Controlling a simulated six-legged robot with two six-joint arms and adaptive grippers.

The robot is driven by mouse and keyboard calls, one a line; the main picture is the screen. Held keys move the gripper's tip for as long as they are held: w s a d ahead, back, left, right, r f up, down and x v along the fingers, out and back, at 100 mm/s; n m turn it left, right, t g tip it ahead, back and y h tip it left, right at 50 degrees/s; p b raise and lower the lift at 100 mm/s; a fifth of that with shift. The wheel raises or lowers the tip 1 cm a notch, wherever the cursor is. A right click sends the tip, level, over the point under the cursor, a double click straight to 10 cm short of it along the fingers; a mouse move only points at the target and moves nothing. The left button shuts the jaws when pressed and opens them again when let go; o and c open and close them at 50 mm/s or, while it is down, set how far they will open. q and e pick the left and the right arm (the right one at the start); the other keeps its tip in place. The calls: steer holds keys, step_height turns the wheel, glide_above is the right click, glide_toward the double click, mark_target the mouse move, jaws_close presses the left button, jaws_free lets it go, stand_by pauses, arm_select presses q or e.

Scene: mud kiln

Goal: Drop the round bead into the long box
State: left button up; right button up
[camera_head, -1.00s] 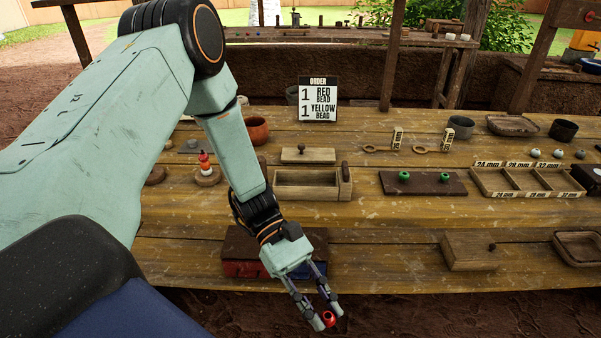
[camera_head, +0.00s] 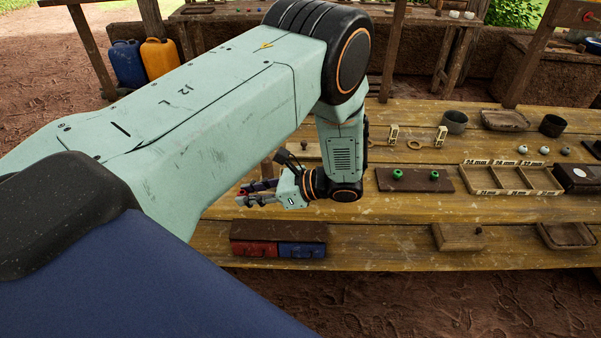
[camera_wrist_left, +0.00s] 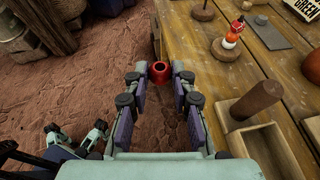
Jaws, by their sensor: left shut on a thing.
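My left gripper (camera_wrist_left: 160,75) is shut on a round red bead (camera_wrist_left: 160,72), held between its fingertips in the left wrist view. The bead appears over the table's edge, with brown ground beyond it. In the head view the left gripper (camera_head: 243,195) points left above the table, and the bead is too small there to make out clearly. A wooden box with a thick upright peg (camera_wrist_left: 262,103) at its end is at the lower right of the wrist view; only part of its open inside (camera_wrist_left: 272,152) shows. My arm hides most of this box in the head view.
A two-drawer chest (camera_head: 278,231), red and blue, stands at the table's front edge. Green beads sit on a dark board (camera_head: 415,187).

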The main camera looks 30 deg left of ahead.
arm_select(q)
steer(key=w+d+r+m+t+p, duration=0.2)
steer(key=w+r+m+t, duration=0.35)
steer(key=w, duration=0.35)
steer(key=w+d+r+m+t+p, duration=0.2)
steer(key=w+r+m+t, duration=0.3)
steer(key=w, duration=0.4)
steer(key=shift+n, duration=0.65)
steer(key=f+b, duration=0.2)
steer(key=f, duration=0.1)
steer(key=f+b, duration=0.2)
steer(key=shift+s+a+f, duration=0.25)
steer(key=shift+a, duration=0.05)
arm_select(e)
steer(key=shift+r, duration=0.4)
arm_select(q)
steer(key=o, duration=0.9)
steer(key=shift+d, duration=0.1)
